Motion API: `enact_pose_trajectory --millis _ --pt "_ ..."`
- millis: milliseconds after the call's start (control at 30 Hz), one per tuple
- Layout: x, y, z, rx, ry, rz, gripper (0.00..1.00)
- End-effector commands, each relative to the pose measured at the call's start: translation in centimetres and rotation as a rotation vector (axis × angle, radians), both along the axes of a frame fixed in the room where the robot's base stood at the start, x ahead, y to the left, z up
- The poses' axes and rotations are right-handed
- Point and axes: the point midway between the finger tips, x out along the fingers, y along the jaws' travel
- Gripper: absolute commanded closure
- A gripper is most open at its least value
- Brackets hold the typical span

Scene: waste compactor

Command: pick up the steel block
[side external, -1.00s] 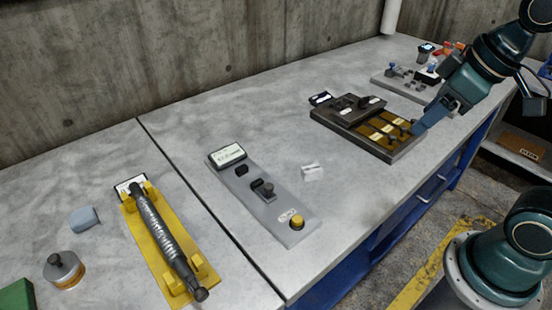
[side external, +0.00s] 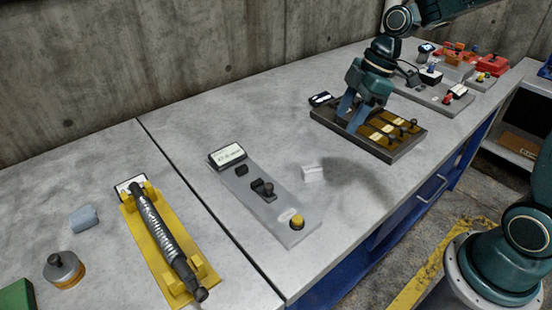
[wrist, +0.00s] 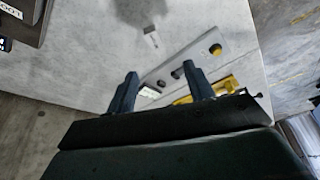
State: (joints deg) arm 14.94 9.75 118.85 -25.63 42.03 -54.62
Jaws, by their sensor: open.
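A small pale block with a white label (side external: 312,173) lies on the grey bench; it looks like the steel block. It also shows in the wrist view (wrist: 151,37), beyond my fingertips and slightly left of the middle between them. My gripper (side external: 353,113) points down, open and empty, over the back left part of the dark tray unit, up and to the right of the block in the side view. In the wrist view my gripper's two fingers (wrist: 162,85) are well apart with nothing between them.
A grey control panel (side external: 250,190) with a yellow button lies just left of the block. The dark tray unit (side external: 393,155) stands behind right. A yellow fixture with a ribbed bar (side external: 150,245), a blue-grey lump (side external: 84,219) and a round weight (side external: 63,270) are farther left. Bench right of the block is clear.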

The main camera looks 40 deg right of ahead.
Motion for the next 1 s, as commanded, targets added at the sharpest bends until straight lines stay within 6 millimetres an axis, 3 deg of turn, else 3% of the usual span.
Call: enact_pose_trajectory --millis 100,300,667,1000 --pt "1.4 -0.5 -1.7 0.022 -0.001 0.072 0.47" --pt "2.5 -0.8 -3.3 0.044 -0.01 0.146 0.47" --pt "2.7 -0.7 -3.9 0.048 -0.012 0.16 0.47" --pt "3.3 0.7 -7.6 0.05 -0.009 0.16 0.47"
